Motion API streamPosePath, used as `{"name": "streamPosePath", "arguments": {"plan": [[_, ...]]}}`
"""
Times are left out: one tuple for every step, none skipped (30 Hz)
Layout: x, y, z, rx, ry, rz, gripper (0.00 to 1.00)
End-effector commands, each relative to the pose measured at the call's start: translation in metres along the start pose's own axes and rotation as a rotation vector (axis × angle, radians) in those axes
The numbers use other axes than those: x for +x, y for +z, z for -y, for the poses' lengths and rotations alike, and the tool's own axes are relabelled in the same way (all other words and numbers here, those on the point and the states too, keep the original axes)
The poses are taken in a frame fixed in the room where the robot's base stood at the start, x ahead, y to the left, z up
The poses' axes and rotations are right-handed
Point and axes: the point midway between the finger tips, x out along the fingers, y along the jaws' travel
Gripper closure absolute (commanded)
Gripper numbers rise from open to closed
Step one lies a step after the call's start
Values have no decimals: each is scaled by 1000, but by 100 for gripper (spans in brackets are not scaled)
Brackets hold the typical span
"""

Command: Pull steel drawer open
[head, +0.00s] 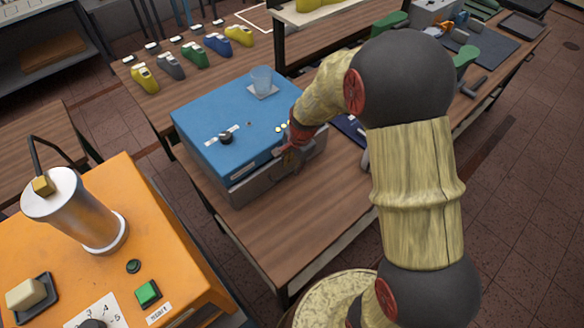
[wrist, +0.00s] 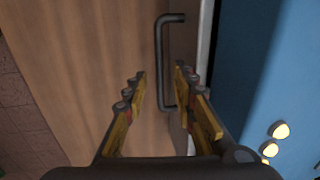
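The steel drawer (head: 254,187) is a low grey front along the lower side of the blue box (head: 212,100). Its dark bar handle (wrist: 160,62) shows in the wrist view, standing off the drawer face. My gripper (head: 290,160) is at the drawer front in the head view and hides part of it. In the wrist view, my gripper (wrist: 160,76) has its two fingers apart, with the lower part of the handle between the fingertips in the picture. I see no finger pressed on the handle. Whether the drawer stands slightly out is hard to tell.
The box stands on a wooden table (head: 300,215), with bare table before the drawer. A clear cup (head: 262,79) stands on the box. Several coloured shoe lasts (head: 194,54) line the back. An orange machine (head: 160,265) stands at the front left.

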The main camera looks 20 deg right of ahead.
Motion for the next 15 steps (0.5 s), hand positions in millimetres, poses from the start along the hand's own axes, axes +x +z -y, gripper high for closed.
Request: {"name": "streamPosePath", "arguments": {"plan": [[6,0,0,-1,0,0,73],[9,0,0,-1,-1,-1,73],[12,0,1,-1,-1,-1,73],[13,0,1,-1,-1,-1,73],[15,0,1,-1,-1,-1,73],[16,0,1,-1,-1,-1,73],[16,0,1,-1,-1,-1,73],[17,0,1,-1,-1,-1,73],[17,0,1,-1,-2,-1,73],[17,0,1,-1,-2,-1,73],[17,0,1,-1,-2,-1,73],[17,0,1,-1,-2,-1,73],[17,0,1,-1,-2,-1,73],[17,0,1,-1,-2,-1,73],[17,0,1,-1,-1,-1,75]]}}
